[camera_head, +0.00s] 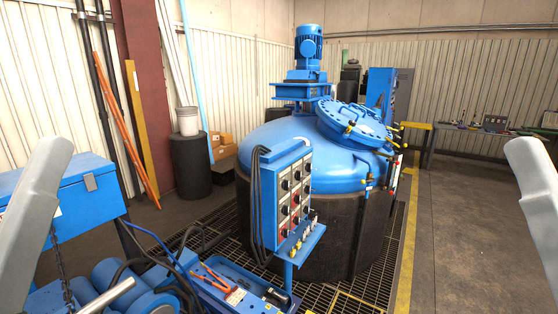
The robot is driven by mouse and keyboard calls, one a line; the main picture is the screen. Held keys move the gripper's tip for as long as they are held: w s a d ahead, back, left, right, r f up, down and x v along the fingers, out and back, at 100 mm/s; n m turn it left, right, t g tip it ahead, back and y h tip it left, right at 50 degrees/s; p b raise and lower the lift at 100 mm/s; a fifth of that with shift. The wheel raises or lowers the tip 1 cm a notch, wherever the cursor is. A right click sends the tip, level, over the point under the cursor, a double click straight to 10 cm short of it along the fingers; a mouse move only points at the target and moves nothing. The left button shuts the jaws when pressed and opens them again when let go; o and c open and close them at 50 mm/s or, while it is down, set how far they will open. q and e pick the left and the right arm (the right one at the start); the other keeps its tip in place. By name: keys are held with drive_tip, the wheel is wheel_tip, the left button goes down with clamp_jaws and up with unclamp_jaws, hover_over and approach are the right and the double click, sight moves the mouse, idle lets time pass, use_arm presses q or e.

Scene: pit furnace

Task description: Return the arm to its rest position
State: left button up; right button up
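Grey-white links of my two arms show at the left and right edges of the head view. Neither gripper is in view, so what they hold cannot be seen. Between the arms stands the large blue pit furnace (268,137) with a dark lower body and a motor (308,45) on top. Its round bolted lid (352,122) is closed and tilted toward me. A blue control panel (294,190) with several knobs stands in front of it.
A blue toolbox (75,195) and a tool tray (228,290) with orange-handled pliers lie at the lower left. A white bucket (188,121) sits on a dark drum (190,165). A workbench (470,135) stands at the back right. The floor (465,230) at right is clear.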

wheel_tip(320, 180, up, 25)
drive_tip(key=p, duration=2.2)
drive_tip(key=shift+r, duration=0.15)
